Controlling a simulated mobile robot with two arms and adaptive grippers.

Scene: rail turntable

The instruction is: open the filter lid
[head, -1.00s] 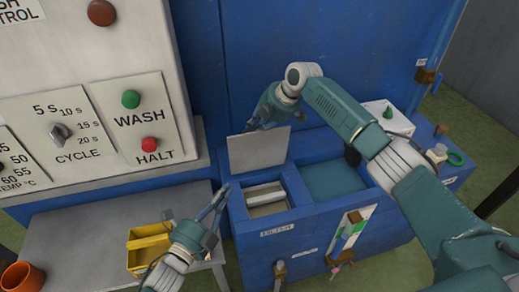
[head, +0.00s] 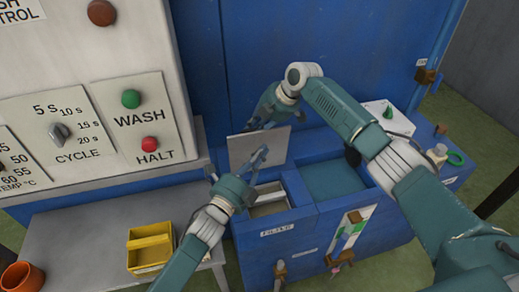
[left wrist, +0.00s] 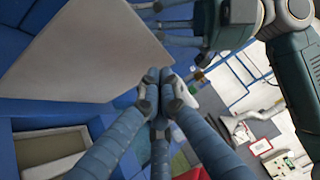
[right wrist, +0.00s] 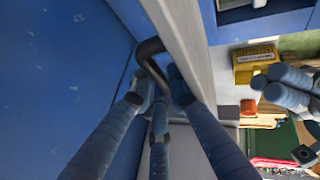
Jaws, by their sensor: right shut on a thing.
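The filter lid (head: 245,149) is a pale grey plate standing raised at the back of the open filter compartment (head: 271,210), in the blue cabinet behind the FILTER label (head: 277,230). My right gripper (head: 262,122) is behind the lid. In the right wrist view its fingers (right wrist: 160,88) close around the dark bar handle (right wrist: 150,58) on the lid's face. My left gripper (head: 262,156) is in front of the lid, above the compartment. In the left wrist view its fingertips (left wrist: 160,88) are together, by the lid's edge (left wrist: 85,60), with nothing seen between them; contact is unclear.
A yellow bin (head: 150,246) and an orange cup (head: 22,277) stand on the grey bench (head: 85,232). The control panel (head: 90,90) rises at left. My right arm crosses over the cabinet's right part.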

